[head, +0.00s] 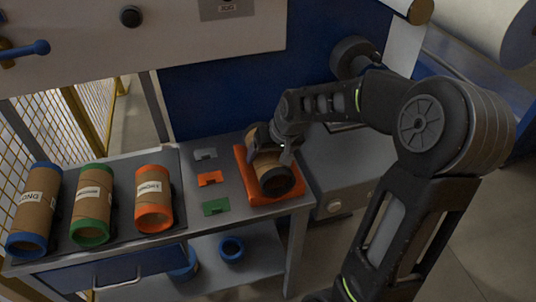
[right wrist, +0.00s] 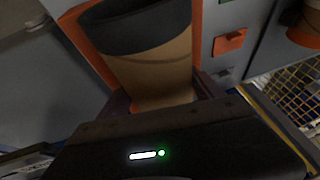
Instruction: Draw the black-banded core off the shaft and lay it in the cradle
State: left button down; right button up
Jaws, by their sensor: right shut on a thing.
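The black-banded core (head: 267,163) is a brown tube with a black end facing the front. It lies lengthwise within the outline of the orange cradle (head: 293,193) on the bench; whether it rests fully on it I cannot tell. My right gripper (head: 268,147) is shut on the core's rear part. In the right wrist view the core (right wrist: 155,72) stretches away between the fingers, black band outward, with orange cradle (right wrist: 196,30) beside it. A dark round hub (head: 352,57), perhaps the shaft's end, shows behind my right arm. My left gripper is out of view.
Blue-banded (head: 33,208), green-banded (head: 92,204) and orange-banded (head: 154,198) cores lie on a dark mat at left. Flat grey, orange (head: 210,179) and green plates lie between them and the cradle. A grey cabinet (head: 345,180) stands right of the bench.

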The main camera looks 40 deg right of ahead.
aim_at(275, 153)
jog(key=shift+s+a+f+b, duration=0.1)
jog(key=shift+s+f+b, duration=0.1)
jog(key=shift+f+b, duration=0.15)
dwell(0.5)
jog(key=o, duration=1.7)
jog(key=shift+a+f, duration=0.1)
jog(key=shift+f, duration=0.05)
jog(key=shift+s, duration=0.1)
jog(key=shift+f, duration=0.1)
jog(key=shift+s+d+r, duration=0.1)
jog(key=shift+d+r, duration=0.1)
jog(key=shift+r, duration=0.45)
jog(key=v, duration=0.7)
jog(key=shift+a+r, duration=0.15)
jog(key=shift+r, duration=0.05)
jog(key=shift+w, duration=0.2)
